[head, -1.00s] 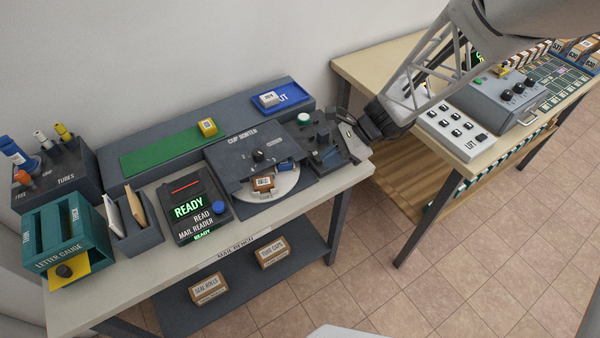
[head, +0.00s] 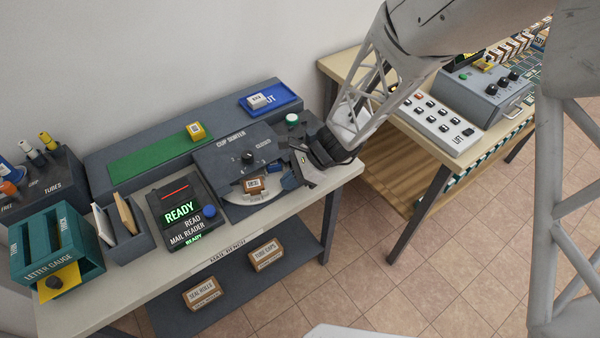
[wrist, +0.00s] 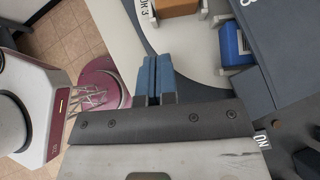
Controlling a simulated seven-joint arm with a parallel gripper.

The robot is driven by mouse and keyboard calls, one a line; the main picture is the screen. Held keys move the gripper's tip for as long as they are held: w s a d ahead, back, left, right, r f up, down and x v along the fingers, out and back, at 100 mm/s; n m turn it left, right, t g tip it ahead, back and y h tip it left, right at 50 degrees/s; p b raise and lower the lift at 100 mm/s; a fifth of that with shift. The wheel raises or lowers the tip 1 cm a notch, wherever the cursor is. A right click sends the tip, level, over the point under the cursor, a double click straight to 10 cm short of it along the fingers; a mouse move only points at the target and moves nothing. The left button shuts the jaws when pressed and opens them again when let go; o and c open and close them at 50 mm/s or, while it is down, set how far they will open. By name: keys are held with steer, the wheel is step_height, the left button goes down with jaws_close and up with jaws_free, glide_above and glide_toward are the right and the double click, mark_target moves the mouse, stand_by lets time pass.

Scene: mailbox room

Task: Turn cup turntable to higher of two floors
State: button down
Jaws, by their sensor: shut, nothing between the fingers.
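The cup sorter (head: 232,150) is a dark grey unit with a black knob (head: 247,158) on its top. Its pale round turntable (head: 238,195) shows at the front, partly under the cover. A brown block with a white label (head: 254,184) sits on the turntable; its edge also shows in the wrist view (wrist: 177,7). A blue piece (wrist: 232,44) sits at the turntable's rim in the wrist view. My gripper (head: 288,182) is at the sorter's right front. In the wrist view its blue fingers (wrist: 158,62) are shut together and empty, over or beside the disc's edge.
The mail reader (head: 185,210) stands left of the sorter. A second table on the right carries a white button panel (head: 432,122).

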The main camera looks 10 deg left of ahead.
mark_target(265, 192)
steer(key=shift+s+a, duration=0.35)
steer(key=shift+a, duration=0.35)
steer(key=shift+s+a, duration=0.35)
steer(key=shift+a, duration=0.35)
steer(key=shift+s+a+m+t+y, duration=0.3)
steer(key=shift+s+a+m+t, duration=0.1)
steer(key=shift+s+m+t, duration=0.25)
steer(key=shift+m, duration=0.25)
steer(key=shift+s+a+m+t, duration=0.8)
steer(key=shift+m+t, duration=0.05)
steer(key=shift+m, duration=0.15)
steer(key=shift+s+a+m+t, duration=0.4)
steer(key=shift+a+m+t, duration=0.3)
steer(key=shift+m, duration=0.15)
steer(key=shift+s+a+m+t, duration=0.4)
steer(key=shift+a+m+t, duration=0.3)
steer(key=shift+m, duration=0.15)
steer(key=shift+s+a, duration=0.15)
steer(key=shift+a, duration=0.4)
steer(key=shift+s+a, duration=0.15)
steer(key=shift+a, duration=0.55)
